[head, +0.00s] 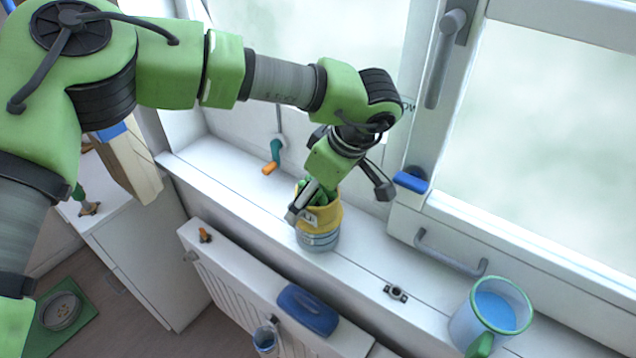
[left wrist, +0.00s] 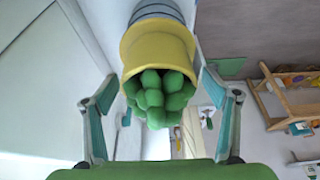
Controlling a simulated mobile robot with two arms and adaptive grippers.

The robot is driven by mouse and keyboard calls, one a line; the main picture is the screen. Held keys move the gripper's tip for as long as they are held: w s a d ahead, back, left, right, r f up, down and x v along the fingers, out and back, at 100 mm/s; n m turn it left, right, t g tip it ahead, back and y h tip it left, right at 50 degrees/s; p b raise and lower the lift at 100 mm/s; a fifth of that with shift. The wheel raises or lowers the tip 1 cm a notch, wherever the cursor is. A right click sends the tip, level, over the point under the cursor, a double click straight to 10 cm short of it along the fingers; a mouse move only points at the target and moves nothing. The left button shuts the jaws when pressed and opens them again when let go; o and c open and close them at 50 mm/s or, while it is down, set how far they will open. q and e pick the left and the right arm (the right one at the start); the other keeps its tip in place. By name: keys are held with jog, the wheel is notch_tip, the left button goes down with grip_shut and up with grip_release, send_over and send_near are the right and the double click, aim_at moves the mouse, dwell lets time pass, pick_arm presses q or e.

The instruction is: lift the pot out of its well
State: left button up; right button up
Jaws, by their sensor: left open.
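The yellow pot (head: 328,216) holds a green, lobed plant (left wrist: 158,97) and stands on the window sill. Its lower end meets a grey-blue ringed well (head: 318,240); how deep it sits inside cannot be told. In the left wrist view the pot's yellow rim (left wrist: 158,45) and the well (left wrist: 160,8) show at the top. My left gripper (left wrist: 156,92) is open, with one finger on each side of the pot and plant. Gaps show between the fingers and the pot. In the head view the gripper (head: 340,198) comes down over the pot and partly hides it. My right gripper is not in view.
A blue-white mug (head: 490,315) with a green handle stands on the sill at right. A small dark fitting (head: 396,293) lies between. A teal-orange crank (head: 272,160) is left of the pot. A blue object (head: 308,310) rests on the radiator (head: 240,275). The window (head: 560,130) stands behind.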

pick_arm(q)
jog(key=c, duration=1.5)
jog(key=o, duration=0.5)
jog(key=shift+c, duration=1.6)
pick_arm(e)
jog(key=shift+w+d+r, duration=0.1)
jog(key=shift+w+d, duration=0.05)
pick_arm(q)
jog(key=shift+r, duration=0.15)
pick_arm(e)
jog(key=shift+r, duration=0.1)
pick_arm(q)
jog(key=shift+r+p, duration=0.6)
jog(key=shift+r, duration=0.4)
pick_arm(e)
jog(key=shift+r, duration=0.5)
pick_arm(q)
jog(key=shift+r+p, duration=1.05)
jog(key=shift+r, duration=0.95)
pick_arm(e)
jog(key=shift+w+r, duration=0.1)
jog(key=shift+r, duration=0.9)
